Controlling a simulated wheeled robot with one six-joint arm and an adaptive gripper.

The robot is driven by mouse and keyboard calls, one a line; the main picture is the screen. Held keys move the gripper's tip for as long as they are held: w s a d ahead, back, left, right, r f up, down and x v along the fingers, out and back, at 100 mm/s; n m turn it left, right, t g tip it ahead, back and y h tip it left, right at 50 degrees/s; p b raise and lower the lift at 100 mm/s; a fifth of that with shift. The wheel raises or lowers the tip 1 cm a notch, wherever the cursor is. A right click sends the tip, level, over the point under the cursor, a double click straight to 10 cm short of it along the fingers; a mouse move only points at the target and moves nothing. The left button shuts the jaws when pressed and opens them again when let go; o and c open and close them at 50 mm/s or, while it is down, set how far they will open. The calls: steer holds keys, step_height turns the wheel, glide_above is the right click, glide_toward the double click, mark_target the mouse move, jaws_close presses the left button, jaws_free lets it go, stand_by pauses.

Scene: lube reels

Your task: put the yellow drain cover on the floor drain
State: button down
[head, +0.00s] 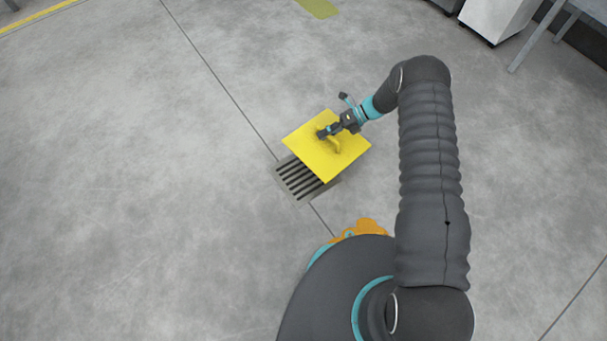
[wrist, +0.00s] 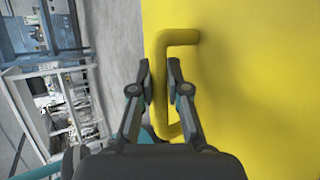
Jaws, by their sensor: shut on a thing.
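The yellow drain cover (head: 341,166) is a flat square plate with a raised handle. My gripper (head: 325,133) is shut on that handle in the head view. In the wrist view the two fingers of my gripper (wrist: 159,88) are on either side of the handle (wrist: 176,38), and the cover's yellow face (wrist: 255,90) fills the right side. The floor drain (head: 297,178) is a dark slotted grate in the floor. The cover hides its upper right part, and its lower left slots show. The cover appears to be above the floor; its exact height cannot be told.
Grey concrete floor (head: 130,180) is open on the left. A white cabinet (head: 496,18) and a table leg stand at the top right. A yellow floor patch (head: 319,8) is at the top. Shelving (wrist: 60,95) shows at the left of the wrist view.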

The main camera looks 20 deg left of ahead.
mark_target(320, 127)
steer(key=shift+w+a+r+m+t+y, duration=0.1)
steer(key=shift+w+a+m+t+y, duration=0.2)
steer(key=shift+w+a+m+t, duration=0.55)
steer(key=shift+a, duration=0.35)
steer(key=s+a+f, duration=0.1)
steer(key=s+f, duration=0.1)
steer(key=s, duration=0.1)
steer(key=s+a+f, duration=0.1)
steer(key=s+f, duration=0.1)
steer(key=s, duration=0.1)
steer(key=s+a+f+p, duration=0.1)
steer(key=s+a+f, duration=0.1)
steer(key=s+f, duration=0.1)
steer(key=shift+s, duration=0.55)
steer(key=shift+d+f, duration=0.1)
steer(key=shift+f, duration=1.9)
steer(key=c, duration=1.2)
jaws_free()
steer(key=shift+b, duration=0.3)
steer(key=shift+o, duration=0.2)
